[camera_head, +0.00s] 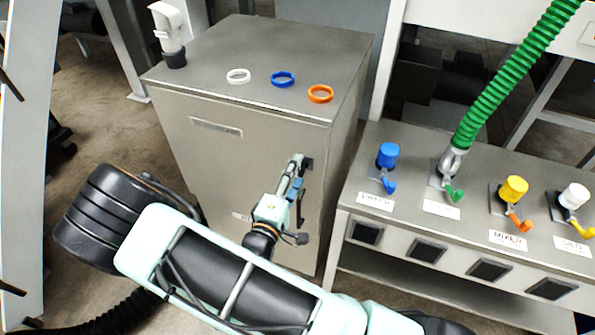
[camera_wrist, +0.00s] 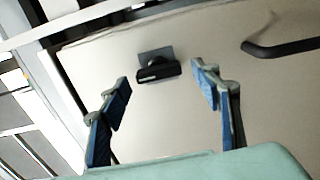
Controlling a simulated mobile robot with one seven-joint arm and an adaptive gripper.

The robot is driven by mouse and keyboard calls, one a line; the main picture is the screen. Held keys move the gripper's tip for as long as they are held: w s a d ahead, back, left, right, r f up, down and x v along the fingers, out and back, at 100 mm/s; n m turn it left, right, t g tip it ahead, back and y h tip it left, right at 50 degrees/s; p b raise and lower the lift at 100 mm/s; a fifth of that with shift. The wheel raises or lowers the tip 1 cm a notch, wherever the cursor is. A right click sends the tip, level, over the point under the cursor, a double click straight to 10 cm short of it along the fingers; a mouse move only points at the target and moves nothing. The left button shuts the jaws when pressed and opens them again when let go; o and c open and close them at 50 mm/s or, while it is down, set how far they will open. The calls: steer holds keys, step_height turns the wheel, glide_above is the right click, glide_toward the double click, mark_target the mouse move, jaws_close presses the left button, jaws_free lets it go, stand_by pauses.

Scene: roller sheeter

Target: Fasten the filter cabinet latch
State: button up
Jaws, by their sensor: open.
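The filter cabinet (camera_head: 235,135) is a grey metal box with its front towards me. Its latch (camera_head: 308,164), a small dark piece near the upper right of the front, is partly hidden by my gripper (camera_head: 298,174). In the wrist view the latch (camera_wrist: 157,70) is a short black bar on a grey plate, between and beyond the fingertips of my gripper (camera_wrist: 160,80). My gripper is open and empty, with blue finger pads either side of the latch, no contact visible. A black door handle (camera_wrist: 283,47) is right of the latch; it shows below it in the head view (camera_head: 301,207).
White (camera_head: 238,76), blue (camera_head: 282,79) and orange (camera_head: 320,94) rings lie on the cabinet top, with a white-and-black device (camera_head: 170,35) at its back left corner. A bench (camera_head: 390,225) with coloured couplings and a green hose (camera_head: 515,75) stands close on the right.

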steer(key=v, duration=1.1)
steer(key=shift+r, duration=0.1)
